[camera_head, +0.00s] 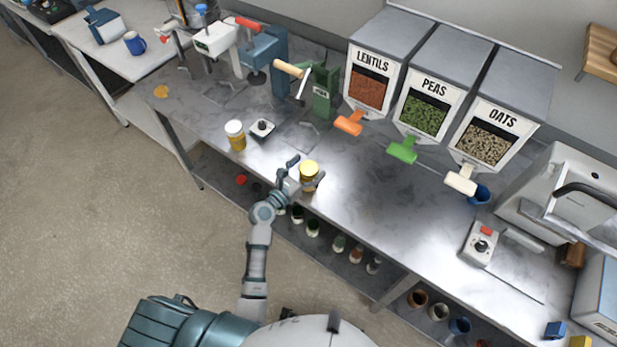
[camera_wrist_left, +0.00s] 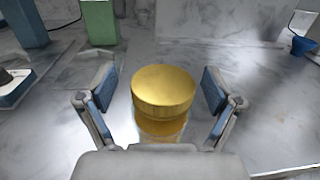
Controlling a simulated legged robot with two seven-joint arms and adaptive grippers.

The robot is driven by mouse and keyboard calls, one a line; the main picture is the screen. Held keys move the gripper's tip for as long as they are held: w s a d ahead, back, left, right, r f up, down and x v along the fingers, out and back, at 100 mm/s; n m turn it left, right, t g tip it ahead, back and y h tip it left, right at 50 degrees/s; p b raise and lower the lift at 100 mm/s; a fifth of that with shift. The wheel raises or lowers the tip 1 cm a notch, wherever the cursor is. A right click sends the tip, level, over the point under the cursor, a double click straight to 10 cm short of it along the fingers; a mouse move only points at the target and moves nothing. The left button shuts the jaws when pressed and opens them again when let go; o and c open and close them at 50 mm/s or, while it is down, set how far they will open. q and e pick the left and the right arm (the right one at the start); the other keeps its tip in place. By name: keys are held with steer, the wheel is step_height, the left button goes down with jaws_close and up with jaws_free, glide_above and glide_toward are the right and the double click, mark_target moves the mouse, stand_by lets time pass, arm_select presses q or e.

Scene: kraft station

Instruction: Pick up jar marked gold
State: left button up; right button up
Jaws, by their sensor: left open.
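A jar with a gold lid (camera_head: 309,168) stands on the grey counter, near its front edge, in the head view. In the left wrist view the gold lid (camera_wrist_left: 163,92) is between my open fingers, with a gap on each side. My left gripper (camera_head: 303,181) is open around the jar and does not appear to touch it. It also shows in the wrist view (camera_wrist_left: 160,95). A second jar with a white lid and yellow label (camera_head: 236,136) stands to the left on the counter. My right gripper is not in view.
Lentils, peas and oats dispensers (camera_head: 423,100) stand along the back, with handles jutting forward. A small switch box (camera_head: 262,128) sits behind the gripper to the left. Several cups stand on the lower shelf. The counter (camera_head: 350,200) right of the jar is clear.

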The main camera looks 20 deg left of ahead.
arm_select(q)
steer(key=shift+s+d, duration=0.1)
steer(key=shift+d, duration=0.05)
steer(key=c, duration=0.7)
jaws_close()
steer(key=shift+r, duration=0.2)
